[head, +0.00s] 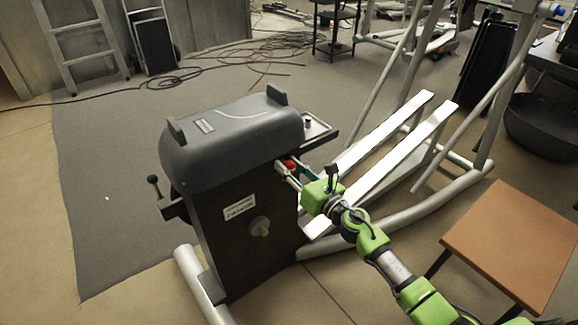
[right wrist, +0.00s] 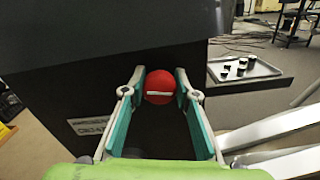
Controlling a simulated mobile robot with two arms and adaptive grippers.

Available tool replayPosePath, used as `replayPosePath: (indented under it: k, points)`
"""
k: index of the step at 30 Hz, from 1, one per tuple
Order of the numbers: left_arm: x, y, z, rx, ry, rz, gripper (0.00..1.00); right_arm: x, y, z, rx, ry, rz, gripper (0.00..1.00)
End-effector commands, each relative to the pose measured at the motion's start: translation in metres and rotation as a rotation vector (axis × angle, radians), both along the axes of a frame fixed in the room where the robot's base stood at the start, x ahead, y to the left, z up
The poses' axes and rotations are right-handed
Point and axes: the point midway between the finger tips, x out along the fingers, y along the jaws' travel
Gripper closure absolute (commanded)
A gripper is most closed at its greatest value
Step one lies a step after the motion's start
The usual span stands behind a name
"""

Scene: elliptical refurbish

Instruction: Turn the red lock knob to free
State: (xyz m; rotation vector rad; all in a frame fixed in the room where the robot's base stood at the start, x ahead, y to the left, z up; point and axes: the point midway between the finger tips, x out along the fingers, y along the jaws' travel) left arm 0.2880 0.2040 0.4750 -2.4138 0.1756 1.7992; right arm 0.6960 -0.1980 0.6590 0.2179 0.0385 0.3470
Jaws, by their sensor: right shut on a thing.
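The red lock knob (right wrist: 160,88) is a round red knob with a white bar mark, on the dark side of the machine housing (head: 246,200). The white bar lies about level in the right wrist view. My right gripper (right wrist: 160,90) is shut on the knob, with one finger on each side of it. In the head view the knob (head: 290,165) is partly hidden by the fingers of my right gripper (head: 285,168). My left gripper is not in view.
A tray (head: 318,127) with small dark parts sticks out beside the housing; it also shows in the right wrist view (right wrist: 262,80). White rails (head: 400,150) run close to my right arm. A brown-topped stool (head: 515,240) stands at the right. Cables (head: 250,50) lie on the floor behind.

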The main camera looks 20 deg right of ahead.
Motion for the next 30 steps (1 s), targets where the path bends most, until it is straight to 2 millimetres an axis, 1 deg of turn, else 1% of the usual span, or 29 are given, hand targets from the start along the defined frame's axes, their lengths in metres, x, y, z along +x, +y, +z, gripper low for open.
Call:
replayPosePath:
  k: [3,16,30]
  points:
    - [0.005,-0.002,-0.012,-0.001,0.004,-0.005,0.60,0.000,-0.001,0.001,0.100,0.038,-0.001,0.93]
    - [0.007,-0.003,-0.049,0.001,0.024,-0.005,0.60,0.001,-0.002,0.000,0.487,0.178,0.000,0.94]
    - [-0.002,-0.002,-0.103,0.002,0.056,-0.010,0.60,0.001,-0.003,-0.001,0.904,0.329,-0.002,0.94]
